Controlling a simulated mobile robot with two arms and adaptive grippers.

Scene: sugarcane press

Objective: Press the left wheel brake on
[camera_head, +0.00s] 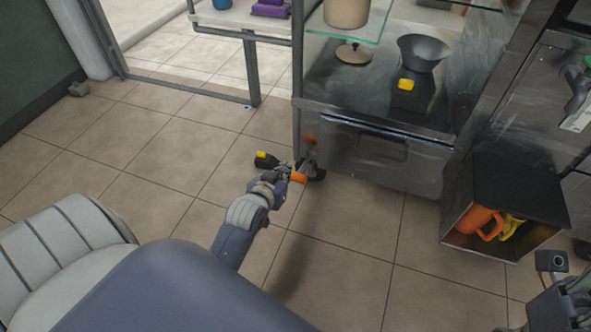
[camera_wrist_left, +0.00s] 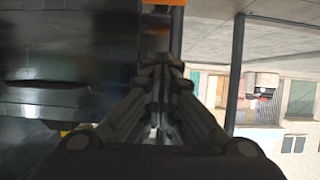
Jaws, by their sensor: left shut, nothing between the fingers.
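The metal cart (camera_head: 375,155) stands on the tiled floor, with a dark caster wheel (camera_head: 317,174) under its front left corner. My left gripper (camera_head: 307,160) is low beside that wheel, with its fingers closed together. In the left wrist view the fingertips (camera_wrist_left: 163,62) meet, with nothing visible between them. A small orange piece (camera_head: 298,177) shows by the gripper and wheel; I cannot tell whether it is the brake pedal. The gripper partly hides this area, so contact and the brake's position are unclear. My right gripper (camera_head: 570,305) is only partly visible at the lower right.
A black bowl (camera_head: 423,52) and a lid (camera_head: 353,54) sit on the cart. A black and yellow object (camera_head: 266,160) shows left of the gripper.

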